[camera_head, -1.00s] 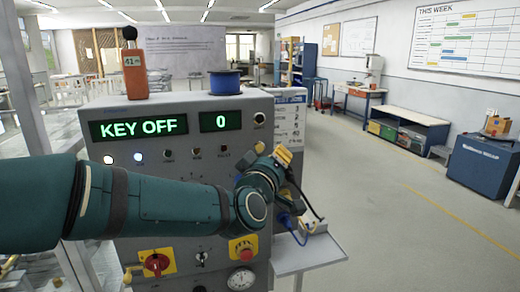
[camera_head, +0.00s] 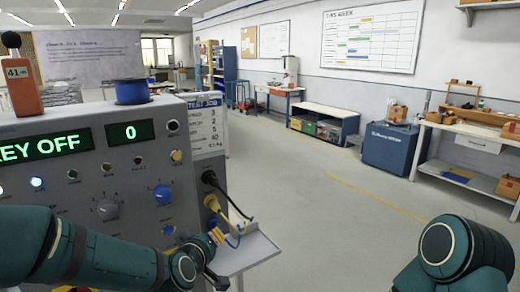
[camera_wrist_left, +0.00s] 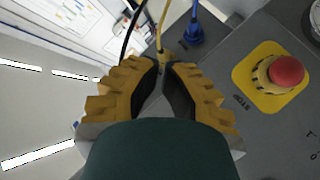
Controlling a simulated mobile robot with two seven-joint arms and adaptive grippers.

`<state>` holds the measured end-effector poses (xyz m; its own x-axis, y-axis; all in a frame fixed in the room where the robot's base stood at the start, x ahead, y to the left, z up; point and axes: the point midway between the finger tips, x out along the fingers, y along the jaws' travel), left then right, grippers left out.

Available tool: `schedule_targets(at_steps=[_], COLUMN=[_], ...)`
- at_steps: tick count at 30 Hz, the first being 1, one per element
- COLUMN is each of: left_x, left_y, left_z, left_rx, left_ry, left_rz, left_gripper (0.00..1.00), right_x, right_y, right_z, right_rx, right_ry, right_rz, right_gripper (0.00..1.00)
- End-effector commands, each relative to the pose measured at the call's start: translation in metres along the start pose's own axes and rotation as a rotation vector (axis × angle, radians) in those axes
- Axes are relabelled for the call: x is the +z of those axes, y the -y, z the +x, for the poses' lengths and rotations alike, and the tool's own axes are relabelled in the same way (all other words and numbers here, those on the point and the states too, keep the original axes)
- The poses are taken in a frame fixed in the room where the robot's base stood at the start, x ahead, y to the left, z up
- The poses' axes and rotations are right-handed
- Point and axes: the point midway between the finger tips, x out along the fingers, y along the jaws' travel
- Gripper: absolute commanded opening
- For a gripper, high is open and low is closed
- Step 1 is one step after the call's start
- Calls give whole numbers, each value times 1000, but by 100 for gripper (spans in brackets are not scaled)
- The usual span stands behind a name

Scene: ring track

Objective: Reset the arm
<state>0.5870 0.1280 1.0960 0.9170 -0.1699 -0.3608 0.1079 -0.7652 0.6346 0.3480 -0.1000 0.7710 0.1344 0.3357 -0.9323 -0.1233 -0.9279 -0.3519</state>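My left arm comes in from the left in front of the grey control panel (camera_head: 60,185). Its gripper (camera_head: 215,240) is low beside the panel's right edge, near the cables there.
A small grey shelf (camera_head: 250,250) sticks out at the panel's right side, below a yellow plug (camera_head: 212,203) and a black cable (camera_head: 232,200). A red emergency button (camera_wrist_left: 286,71) sits near the left gripper. The floor (camera_head: 310,205) to the right is open; a blue cabinet (camera_head: 390,148) stands beyond.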

Motion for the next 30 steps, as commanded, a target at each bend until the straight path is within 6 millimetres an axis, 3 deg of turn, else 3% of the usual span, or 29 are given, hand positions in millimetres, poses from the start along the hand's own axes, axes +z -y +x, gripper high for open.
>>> schedule_targets(at_steps=[1,7,12,15,18,21,30], left_x=[31,146,239,281,310,326,332], left_y=[22,100,159,183,199,208,211], left_z=[7,4,-28,-54,-77,-92,-98], left_rx=[-38,-155,-230,-257,-271,-279,-281], left_ry=[78,385,660,801,905,968,994], left_rz=[19,98,150,171,185,192,195], left_gripper=[0,0,0,0,0,0,0], right_x=[0,0,0,0,0,0,0], right_y=[0,0,0,0,0,0,0], right_z=[0,0,0,0,0,0,0], right_rx=[0,0,0,0,0,0,0], right_ry=[0,0,0,0,0,0,0], right_rz=[0,0,0,0,0,0,0], right_gripper=[0,0,0,0,0,0,0])
